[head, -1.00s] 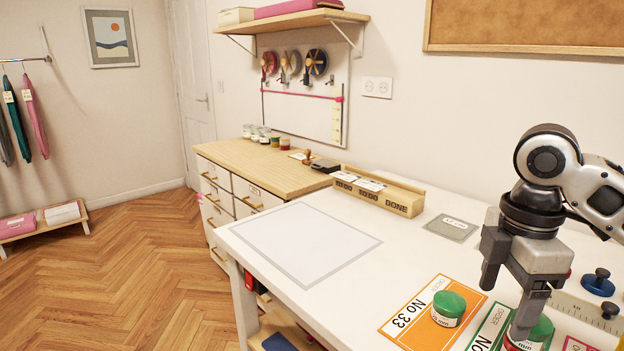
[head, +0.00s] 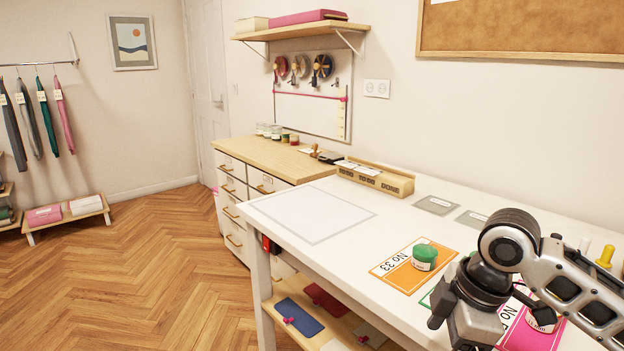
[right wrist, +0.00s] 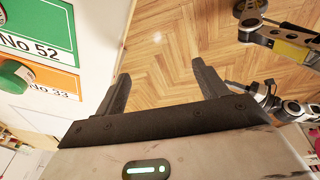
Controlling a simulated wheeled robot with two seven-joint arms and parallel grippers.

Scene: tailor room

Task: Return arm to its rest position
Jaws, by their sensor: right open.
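My right gripper shows in the right wrist view (right wrist: 163,82) with its two dark fingers apart, nothing between them and bare floor beyond. In the head view my right arm crosses the lower right and its gripper body hangs at the bottom edge, near the table's front; the fingertips are cut off. A green-lidded jar (head: 424,257) stands on the orange No 33 card (head: 402,275), apart from the gripper. The green No 52 card (right wrist: 35,28) is mostly hidden behind my arm in the head view.
The white table (head: 350,262) has a blank pale sheet (head: 312,215) at its left. A pink card (head: 530,338) with a jar (head: 541,317) lies beside my right arm. A wooden sorting box (head: 400,184) stands at the back. Floor left of the table is clear.

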